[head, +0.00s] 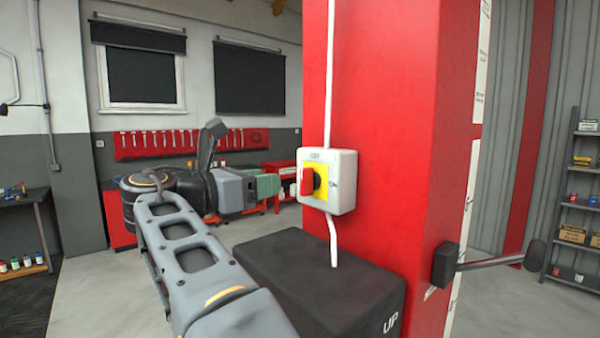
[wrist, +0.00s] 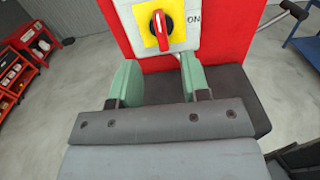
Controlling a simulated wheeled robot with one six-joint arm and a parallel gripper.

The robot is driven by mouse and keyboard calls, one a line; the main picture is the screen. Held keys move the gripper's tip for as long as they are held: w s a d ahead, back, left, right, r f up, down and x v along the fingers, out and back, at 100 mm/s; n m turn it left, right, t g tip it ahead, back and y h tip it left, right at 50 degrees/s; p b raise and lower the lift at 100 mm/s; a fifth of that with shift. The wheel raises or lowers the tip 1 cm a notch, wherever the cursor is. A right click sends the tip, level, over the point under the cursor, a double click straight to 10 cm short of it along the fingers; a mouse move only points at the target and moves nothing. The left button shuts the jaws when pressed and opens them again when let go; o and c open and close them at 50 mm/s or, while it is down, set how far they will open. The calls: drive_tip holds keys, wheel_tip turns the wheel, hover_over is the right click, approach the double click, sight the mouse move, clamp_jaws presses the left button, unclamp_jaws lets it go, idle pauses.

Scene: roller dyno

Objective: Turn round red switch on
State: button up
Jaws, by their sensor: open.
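The round red switch (head: 308,181) sits on a yellow plate on a white box (head: 341,180), fixed to a red pillar (head: 390,120). In the wrist view the red switch handle (wrist: 161,28) stands upright on its yellow plate, with the "ON" mark to its right. My gripper (head: 268,187) is left of the switch box in the head view, apart from the switch. In the wrist view its green fingers (wrist: 165,85) are spread apart with nothing between them, below the switch handle in the picture.
A dark block marked "UP" (head: 320,285) stands below the box against the pillar. A white conduit (head: 332,240) runs above and below the box. A dark bar (head: 495,260) juts from the pillar's right side. Shelves (head: 580,200) stand at right.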

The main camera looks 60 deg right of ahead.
sight(302, 175)
drive_tip(key=p+x, duration=0.2)
drive_tip(key=x, duration=0.7)
drive_tip(key=shift+d, duration=0.1)
clamp_jaws()
